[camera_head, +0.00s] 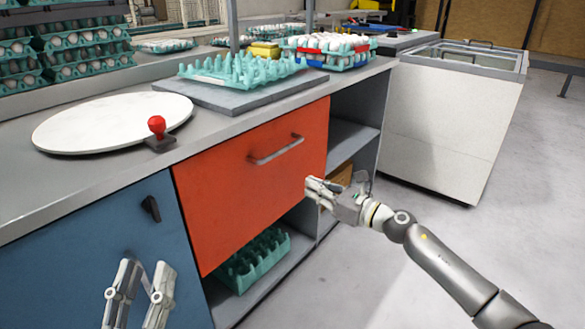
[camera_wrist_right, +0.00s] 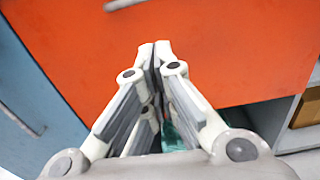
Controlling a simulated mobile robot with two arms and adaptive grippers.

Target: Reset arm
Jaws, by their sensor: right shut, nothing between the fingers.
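My right gripper (camera_head: 314,188) is shut and empty, in front of the right edge of the orange drawer front (camera_head: 235,185). In the right wrist view, its fingertips (camera_wrist_right: 154,48) meet against the orange background; whether they touch the panel cannot be told. The drawer's metal handle (camera_head: 276,149) is above and left of this gripper, apart from it. My left gripper (camera_head: 144,266) is low at the left, in front of the blue cabinet door (camera_head: 110,240). Its two fingers are spread with nothing visible between them.
On the counter are a white round board (camera_head: 90,122), a red-knobbed stamp (camera_head: 157,127), an empty teal egg tray (camera_head: 235,72) and trays of eggs (camera_head: 330,50). Another teal tray (camera_head: 255,262) lies on the shelf below the drawer. A white chest freezer (camera_head: 440,120) stands right; the floor before it is clear.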

